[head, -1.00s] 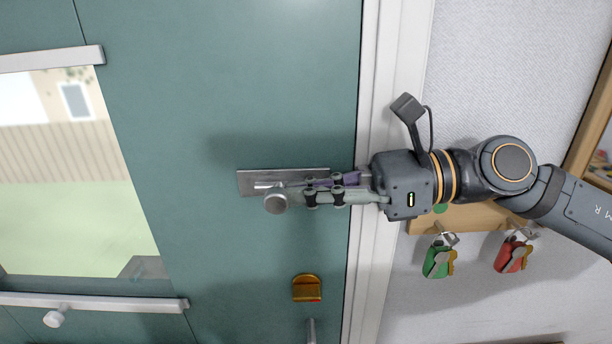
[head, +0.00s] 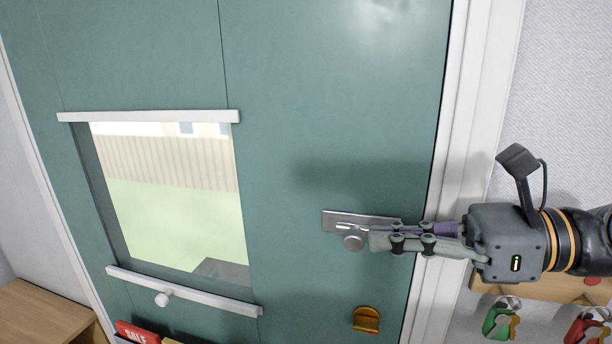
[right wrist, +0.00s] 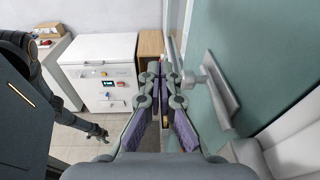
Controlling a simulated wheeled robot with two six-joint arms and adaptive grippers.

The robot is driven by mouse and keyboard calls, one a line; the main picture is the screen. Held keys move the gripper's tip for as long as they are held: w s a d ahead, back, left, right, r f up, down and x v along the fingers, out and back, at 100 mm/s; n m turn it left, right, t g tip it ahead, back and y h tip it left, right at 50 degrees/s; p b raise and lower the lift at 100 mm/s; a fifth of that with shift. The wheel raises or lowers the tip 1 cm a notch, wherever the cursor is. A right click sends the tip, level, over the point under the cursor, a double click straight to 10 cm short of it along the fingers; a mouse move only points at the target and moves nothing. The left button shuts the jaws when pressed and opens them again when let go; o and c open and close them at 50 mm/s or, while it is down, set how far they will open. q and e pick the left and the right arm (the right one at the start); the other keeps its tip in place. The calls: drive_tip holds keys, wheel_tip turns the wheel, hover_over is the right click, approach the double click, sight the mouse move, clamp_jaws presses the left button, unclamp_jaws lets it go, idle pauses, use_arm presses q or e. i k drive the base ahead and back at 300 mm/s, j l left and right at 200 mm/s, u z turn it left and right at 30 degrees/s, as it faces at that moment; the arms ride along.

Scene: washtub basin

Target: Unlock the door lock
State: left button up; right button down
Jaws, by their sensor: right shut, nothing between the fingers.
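Contact is unclear. My left gripper (right wrist: 97,133) shows small in the right wrist view, away from the door; its jaws are unclear.
The white door frame (head: 462,120) stands right of the plate. Green keys (head: 497,322) and red keys (head: 588,328) hang on a wooden wall rack (head: 545,287). A window with white bars (head: 185,291) is in the door. A white chest (right wrist: 100,70) stands behind in the wrist view.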

sight(366, 319)
drive_tip(key=k+j, duration=0.2)
drive_tip(key=k, duration=0.25)
drive_tip(key=k+j, duration=0.2)
drive_tip(key=k, duration=0.25)
drive_tip(key=k+j, duration=0.2)
drive_tip(key=k, duration=0.25)
